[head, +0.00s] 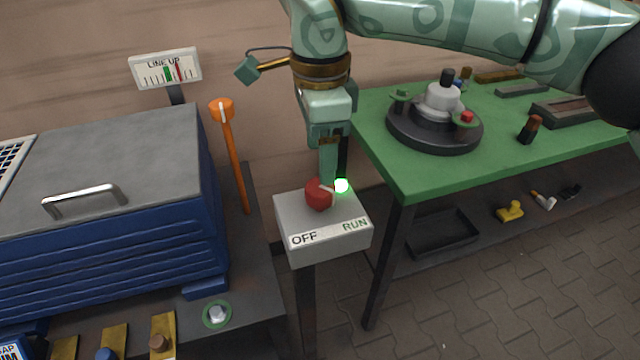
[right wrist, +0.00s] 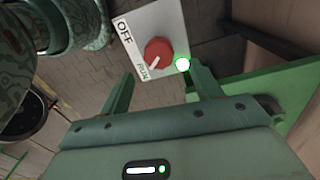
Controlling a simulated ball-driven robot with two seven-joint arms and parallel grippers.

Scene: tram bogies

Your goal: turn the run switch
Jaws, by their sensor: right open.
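The run switch is a red round knob (head: 318,196) on a light grey box (head: 310,254) lettered OFF on the left and RUN on the right. A green lamp (head: 341,186) glows beside the knob. My right gripper (head: 334,172) points down just behind and above the knob. In the right wrist view its two fingers (right wrist: 162,70) are apart with nothing held, and the red knob (right wrist: 159,50) shows beyond the tips, apart from them. The knob's white mark points towards the RUN lettering there. My left gripper is out of view.
A green table (head: 420,187) with a round dark fixture (head: 433,135) stands right of the box. A blue and grey cabinet (head: 110,235) with an orange-topped lever (head: 233,160) stands left. A LINE UP gauge (head: 166,68) is behind. Paved floor is clear at the lower right.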

